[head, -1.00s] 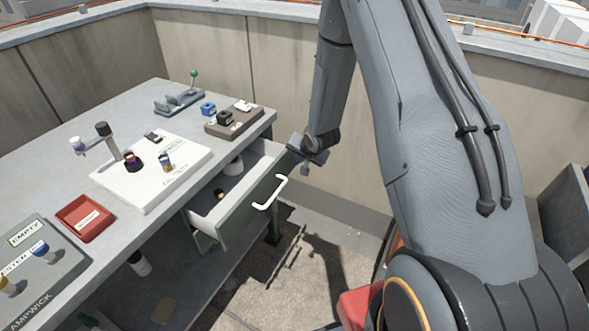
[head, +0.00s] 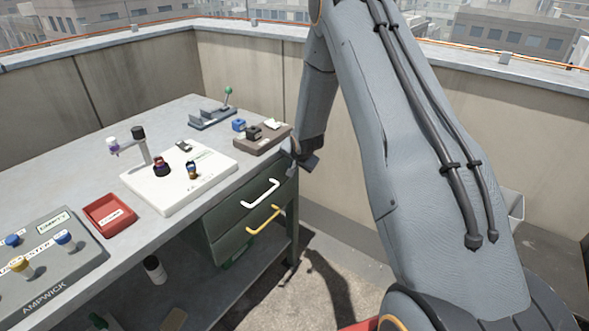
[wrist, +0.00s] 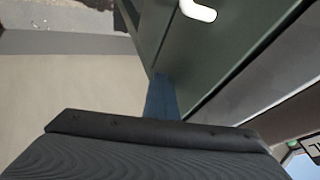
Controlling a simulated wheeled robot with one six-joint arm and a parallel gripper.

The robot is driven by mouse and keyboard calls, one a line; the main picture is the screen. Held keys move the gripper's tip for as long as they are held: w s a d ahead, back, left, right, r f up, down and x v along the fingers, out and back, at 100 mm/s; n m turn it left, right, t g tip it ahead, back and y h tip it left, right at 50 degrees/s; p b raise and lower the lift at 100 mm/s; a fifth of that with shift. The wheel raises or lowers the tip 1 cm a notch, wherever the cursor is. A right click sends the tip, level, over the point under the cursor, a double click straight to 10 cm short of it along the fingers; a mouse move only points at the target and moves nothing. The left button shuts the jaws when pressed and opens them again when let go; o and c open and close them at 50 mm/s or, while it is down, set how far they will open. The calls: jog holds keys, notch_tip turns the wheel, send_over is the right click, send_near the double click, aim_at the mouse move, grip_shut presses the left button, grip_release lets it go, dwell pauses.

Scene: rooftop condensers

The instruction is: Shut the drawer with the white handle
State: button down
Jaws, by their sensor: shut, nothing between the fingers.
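The drawer with the white handle (head: 261,193) is the upper one under the grey workbench. Its dark green front (head: 228,213) sits flush with the bench, above a drawer with a yellow handle (head: 262,220). My gripper (head: 299,158) is at the right end of the upper drawer front, partly hidden by my wrist. In the wrist view its blue-grey fingers (wrist: 160,97) are shut with nothing held, close against the green front. The white handle (wrist: 198,10) shows at the top there, apart from the fingers. I cannot tell whether the fingers touch the front.
The bench top (head: 75,190) carries a white board (head: 215,168), a red tray (head: 109,214), a grey panel with knobs (head: 45,262) and a brown block with switches (head: 262,138). A concrete wall (head: 240,75) stands behind. The floor right of the bench is clear.

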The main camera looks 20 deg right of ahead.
jog(key=shift+w+a+r, duration=0.1)
jog(key=shift+w+a, duration=0.15)
jog(key=shift+a, duration=0.05)
jog(key=s+d+r+p, duration=0.1)
jog(key=s+d+r, duration=0.1)
jog(key=s+r, duration=0.6)
jog(key=shift+s+d, duration=0.3)
jog(key=shift+s, duration=0.65)
jog(key=s+a+r+n+g, duration=0.2)
jog(key=s+a+r+n, duration=0.1)
jog(key=s, duration=0.7)
jog(key=s+a+r+n+g, duration=0.2)
jog(key=s+a+r+n, duration=0.1)
jog(key=s, duration=0.8)
jog(key=s+a+r+n+g, duration=0.2)
jog(key=s+a+r+n, duration=0.1)
jog(key=s, duration=0.8)
jog(key=shift+s+a+r+n+g, duration=0.25)
jog(key=shift+a+r+n+g, duration=0.05)
jog(key=shift+a+r+g, duration=0.1)
